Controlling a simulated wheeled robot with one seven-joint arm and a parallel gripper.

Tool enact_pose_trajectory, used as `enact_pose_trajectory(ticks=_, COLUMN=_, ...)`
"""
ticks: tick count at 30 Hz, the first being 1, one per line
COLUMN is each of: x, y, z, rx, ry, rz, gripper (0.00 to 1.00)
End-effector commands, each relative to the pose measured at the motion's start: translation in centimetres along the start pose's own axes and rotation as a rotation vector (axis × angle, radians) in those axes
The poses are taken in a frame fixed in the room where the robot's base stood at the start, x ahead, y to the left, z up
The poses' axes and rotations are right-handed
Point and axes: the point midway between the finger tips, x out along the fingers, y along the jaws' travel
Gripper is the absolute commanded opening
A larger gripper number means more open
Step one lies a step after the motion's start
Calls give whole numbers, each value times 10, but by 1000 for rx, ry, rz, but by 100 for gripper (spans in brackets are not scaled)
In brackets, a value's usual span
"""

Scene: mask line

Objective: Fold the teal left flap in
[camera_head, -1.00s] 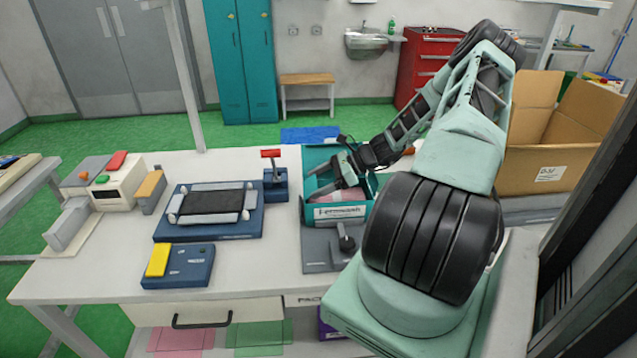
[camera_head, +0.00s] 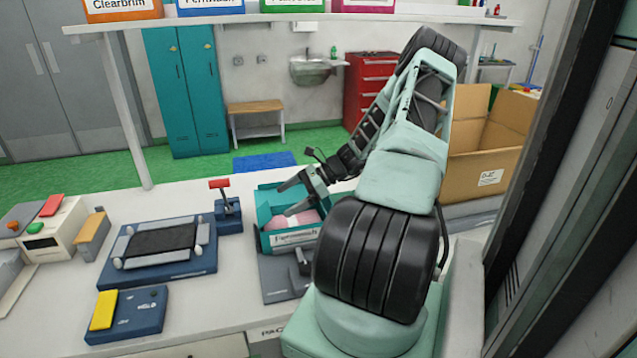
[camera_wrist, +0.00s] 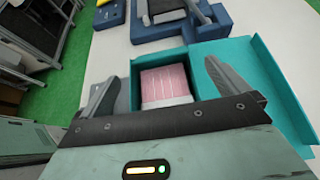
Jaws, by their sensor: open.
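An open teal box (camera_head: 265,241) with a white label on its front stands on the white bench. Pink contents (camera_wrist: 165,84) lie inside it. In the wrist view a wide teal flap (camera_wrist: 275,85) is spread outward on the right. I cannot tell for sure which flap is the left one; part of the box is behind my gripper. My gripper (camera_head: 290,197) is open and empty over the box. In the wrist view its two fingers (camera_wrist: 163,90) stand on either side of the pink contents, and contact with the box is unclear.
Left of the box are a red-handled stand (camera_head: 227,208), a blue fixture with a dark pad (camera_head: 160,250) and a blue block with a yellow key (camera_head: 126,314). A grey plate with a knob (camera_head: 280,278) lies in front. A cardboard carton (camera_head: 490,140) stands to the right.

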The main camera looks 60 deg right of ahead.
Motion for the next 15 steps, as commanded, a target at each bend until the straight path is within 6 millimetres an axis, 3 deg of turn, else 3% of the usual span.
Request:
enact_pose_trajectory(ticks=9, x=-74, y=-1, z=-3, rx=-2, ry=4, rz=-5, gripper=100)
enact_pose_trajectory(ticks=15, x=-105, y=0, z=-2, rx=0, ry=2, rz=-2, gripper=100)
